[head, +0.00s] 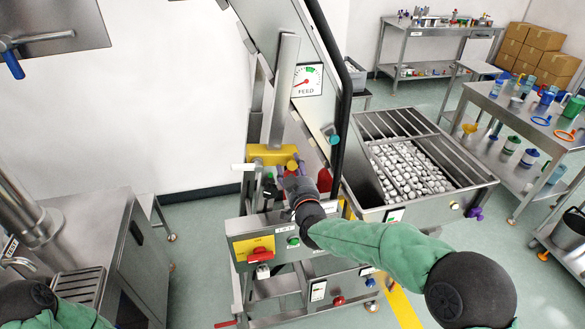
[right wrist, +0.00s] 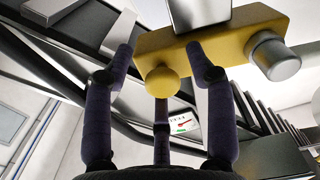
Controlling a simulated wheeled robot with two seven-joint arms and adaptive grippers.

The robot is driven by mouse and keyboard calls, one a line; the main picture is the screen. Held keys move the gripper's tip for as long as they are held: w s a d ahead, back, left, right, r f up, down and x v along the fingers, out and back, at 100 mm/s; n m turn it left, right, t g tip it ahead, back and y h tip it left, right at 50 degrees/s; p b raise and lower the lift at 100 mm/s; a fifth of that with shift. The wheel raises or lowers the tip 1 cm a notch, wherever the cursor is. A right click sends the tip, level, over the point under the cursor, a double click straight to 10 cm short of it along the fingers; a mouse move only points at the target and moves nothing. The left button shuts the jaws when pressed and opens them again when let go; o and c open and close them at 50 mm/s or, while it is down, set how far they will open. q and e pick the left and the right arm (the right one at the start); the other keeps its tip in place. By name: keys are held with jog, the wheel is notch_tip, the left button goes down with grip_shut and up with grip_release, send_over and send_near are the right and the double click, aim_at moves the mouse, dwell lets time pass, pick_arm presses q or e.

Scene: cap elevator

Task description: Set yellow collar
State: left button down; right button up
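The yellow collar (head: 265,155) is a yellow block at the foot of an upright grey metal post (head: 284,90). A round yellow knob (right wrist: 161,82) is on its near face in the right wrist view, with a silver cylinder (right wrist: 277,56) at its right end. My right gripper (head: 290,176) is just below the collar in the head view. In the right wrist view its dark fingers (right wrist: 161,50) are spread, one on each side of the yellow knob, with a third below. I cannot tell whether any finger touches the collar. My left gripper is not in view.
A FEED dial (head: 306,81) is on the sloping elevator frame. A red rotary switch (head: 260,255) is on the panel below. The hopper (head: 425,215) with white caps is to the right. A side table (head: 560,140) holds cups and rings. A steel counter (head: 85,225) stands left.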

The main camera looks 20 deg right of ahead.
jog(key=shift+s+r, duration=0.1)
jog(key=shift+r, duration=0.05)
jog(key=shift+s, duration=0.5)
jog(key=s+a, duration=0.2)
jog(key=s, duration=0.8)
jog(key=shift+s, duration=0.4)
jog(key=s+a+f+g+y, duration=0.1)
jog(key=a+f+g, duration=0.2)
jog(key=f, duration=0.6)
jog(key=s+a+f+g+y, duration=0.1)
jog(key=a+f+g+y, duration=0.15)
jog(key=f, duration=0.65)
jog(key=s+a+f+g+y, duration=0.15)
jog(key=f+g, duration=0.25)
jog(key=f, duration=0.4)
jog(key=s+a+f+g+y, duration=0.1)
jog(key=s+a+f+g, duration=0.3)
jog(key=s+f, duration=0.4)
jog(key=s+a+f+m+g, duration=0.1)
jog(key=s+a+f+g, duration=0.3)
jog(key=s+f, duration=0.4)
notch_tip(320, 180, down, 2)
jog(key=shift+s+a+f+m+y, duration=0.1)
jog(key=shift+s+a+m+y, duration=0.05)
jog(key=shift+m+y, duration=0.2)
